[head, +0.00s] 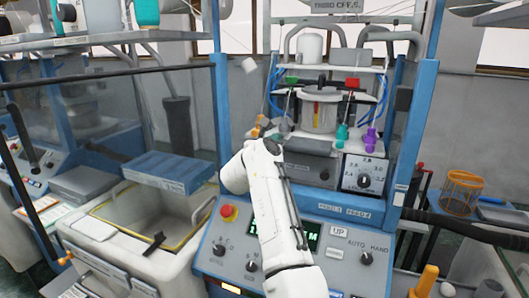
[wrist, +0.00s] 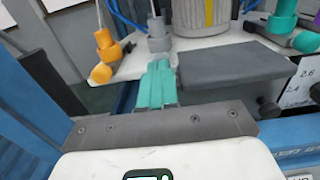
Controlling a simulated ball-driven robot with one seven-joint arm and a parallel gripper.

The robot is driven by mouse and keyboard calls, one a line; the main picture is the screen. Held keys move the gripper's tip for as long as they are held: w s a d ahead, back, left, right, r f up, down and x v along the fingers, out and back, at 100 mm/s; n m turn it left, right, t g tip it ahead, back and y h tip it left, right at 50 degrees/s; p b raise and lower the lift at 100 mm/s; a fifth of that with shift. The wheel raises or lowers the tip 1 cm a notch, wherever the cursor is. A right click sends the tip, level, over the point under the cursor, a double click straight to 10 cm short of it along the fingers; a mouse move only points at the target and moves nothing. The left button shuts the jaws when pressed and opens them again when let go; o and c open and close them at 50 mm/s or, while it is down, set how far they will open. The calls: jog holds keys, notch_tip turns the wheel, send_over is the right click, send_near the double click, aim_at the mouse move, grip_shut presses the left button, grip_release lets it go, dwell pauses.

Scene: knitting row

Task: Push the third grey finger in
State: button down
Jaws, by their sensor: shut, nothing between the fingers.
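A grey finger (wrist: 158,36) hangs from a thin rod at the front edge of the machine's white shelf in the wrist view. It also shows small in the head view (head: 285,126), right of an orange finger (head: 264,123). My gripper (wrist: 158,66) has teal fingers, shut together and empty. Their tips appear just below the grey finger in the wrist view; I cannot tell whether they touch it. The orange finger (wrist: 108,48) is left of my fingertips. I cannot make out other grey fingers.
A teal finger (head: 342,132) and a purple finger (head: 370,138) stand further right. A grey canister (head: 319,110) is behind them. A dark grey block (wrist: 232,62) lies right of my fingers. A control panel (head: 330,238) with a red button (head: 227,211) lies below.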

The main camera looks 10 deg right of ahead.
jog(key=s+a+f+n+t+y+b, duration=0.15)
jog(key=s+n+t+y, duration=0.3)
jog(key=s+n, duration=0.45)
jog(key=s+a+f+n+t+y, duration=0.1)
jog(key=s+a+n+t+y, duration=0.2)
jog(key=s+n+t, duration=0.5)
jog(key=s+a+f+n+g+y, duration=0.1)
jog(key=s+f+n+g+y, duration=0.5)
jog(key=f+n, duration=0.65)
jog(key=s+f+n+g+y, duration=0.4)
jog(key=s+f+n+g, duration=0.5)
jog(key=f+n, duration=0.3)
jog(key=s+d+f+g+h, duration=0.3)
jog(key=s+d+f+g, duration=0.2)
jog(key=s+f, duration=0.7)
jog(key=s+d+f+g+h, duration=0.1)
jog(key=s+d+g+h, duration=0.1)
jog(key=s, duration=0.7)
jog(key=s+d+n+g+h, duration=0.1)
jog(key=s+d+g, duration=0.3)
jog(key=s, duration=0.5)
jog(key=shift+s+d+f+h, duration=0.35)
jog(key=shift+d+f+h, duration=0.05)
jog(key=shift+h, duration=0.15)
jog(key=c, duration=1.8)
grip_release()
